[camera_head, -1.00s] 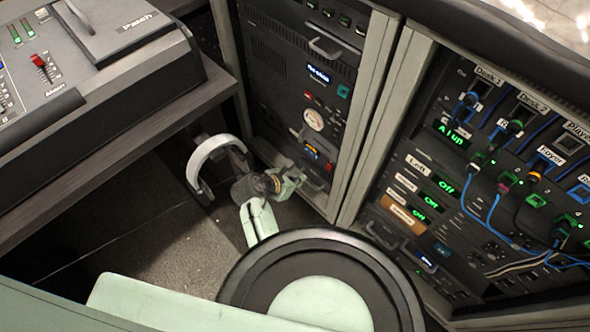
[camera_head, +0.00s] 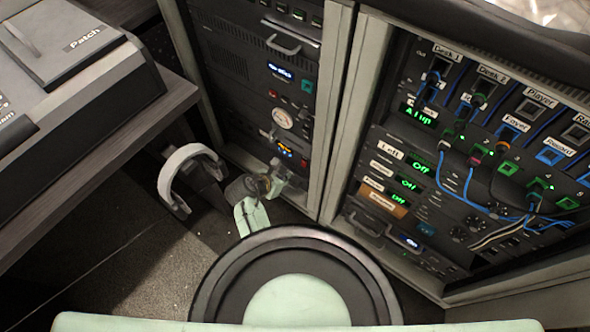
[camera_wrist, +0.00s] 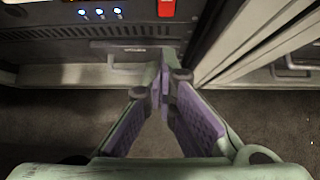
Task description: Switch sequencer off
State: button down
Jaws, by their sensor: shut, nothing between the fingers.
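My gripper (camera_wrist: 166,88) is shut and empty in the wrist view, its purple-padded fingers meeting at the tips. Just beyond them is the lower front of a dark rack unit (camera_wrist: 60,38) with a row of blue lights (camera_wrist: 100,12) and a lit red switch (camera_wrist: 166,7), cut by the top edge. The fingertips appear below and apart from that switch. In the head view my gripper (camera_head: 283,178) is low in front of the left rack (camera_head: 235,85), partly hiding its bottom. No sequencer label is readable, so I cannot tell for sure which unit it is.
A patch rack (camera_head: 440,170) with cables and green displays stands at the right. A desk with a console (camera_head: 70,95) is at the left. A white-grey ring-shaped part (camera_head: 180,165) is near the floor beside the arm. Dark floor (camera_head: 120,265) lies open in front.

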aim_at(304, 163)
jog(key=w+d+f, duration=0.3)
jog(key=w, duration=0.2)
jog(key=shift+w+d, duration=0.15)
jog(key=shift+d, duration=0.25)
jog(key=shift+w+d+f+p, duration=0.15)
jog(key=shift+w+f+p, duration=0.05)
jog(key=shift+p, duration=0.2)
jog(key=shift+r, duration=0.1)
